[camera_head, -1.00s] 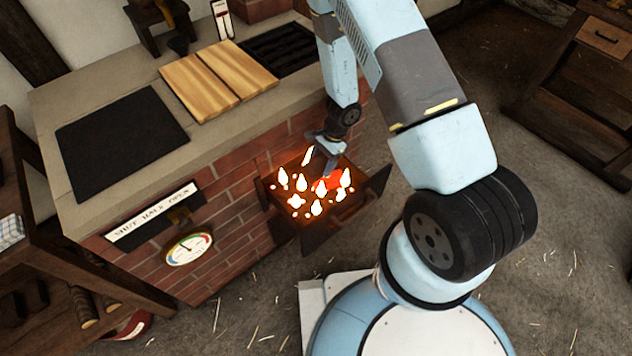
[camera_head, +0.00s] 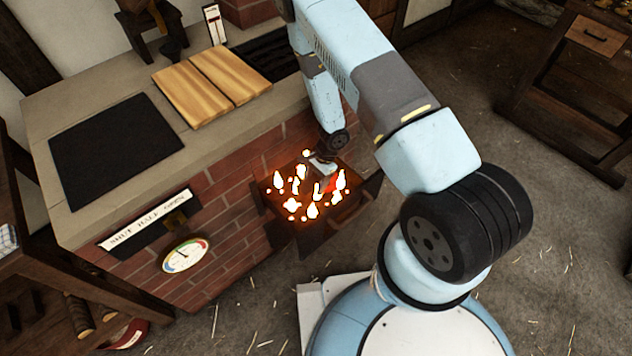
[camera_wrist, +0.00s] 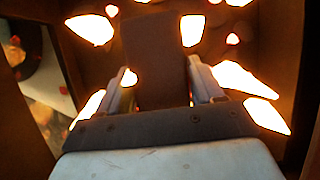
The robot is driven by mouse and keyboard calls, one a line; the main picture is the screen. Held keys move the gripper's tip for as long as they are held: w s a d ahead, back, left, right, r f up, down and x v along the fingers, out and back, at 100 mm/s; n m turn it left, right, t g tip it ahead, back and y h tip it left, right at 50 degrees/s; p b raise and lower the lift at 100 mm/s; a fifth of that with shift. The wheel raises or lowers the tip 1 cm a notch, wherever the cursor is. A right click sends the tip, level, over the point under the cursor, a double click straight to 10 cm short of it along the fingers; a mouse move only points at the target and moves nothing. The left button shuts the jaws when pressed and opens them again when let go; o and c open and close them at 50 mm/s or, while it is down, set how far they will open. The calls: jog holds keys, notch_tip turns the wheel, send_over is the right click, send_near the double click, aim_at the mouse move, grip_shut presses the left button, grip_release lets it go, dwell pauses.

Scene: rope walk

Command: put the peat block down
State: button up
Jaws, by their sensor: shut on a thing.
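The peat block (camera_wrist: 155,60) is a dark brown slab in the wrist view, between the two fingers of my gripper (camera_wrist: 160,85). My gripper is shut on it. In the head view my gripper (camera_head: 322,172) is low over the open fire drawer (camera_head: 308,240), at the back right of its glowing coals and flames. The block cannot be made out clearly in the head view. Bright flames and embers (camera_head: 292,205) surround the block in the wrist view. I cannot tell whether the block touches the bed of the drawer.
The brick stove (camera_head: 215,215) has a dark plate (camera_head: 115,147), wooden boards (camera_head: 212,85) and a grate (camera_head: 270,58) on top. A dial gauge (camera_head: 186,255) and a lettered draught slide (camera_head: 150,222) are on its front. A wooden shelf (camera_head: 40,275) stands left. The floor ahead is strewn with straw.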

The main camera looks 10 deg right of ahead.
jog(key=o, duration=1.2)
jog(key=shift+f, duration=0.1)
jog(key=shift+o, duration=0.2)
jog(key=v, duration=1.2)
jog(key=shift+s, duration=0.1)
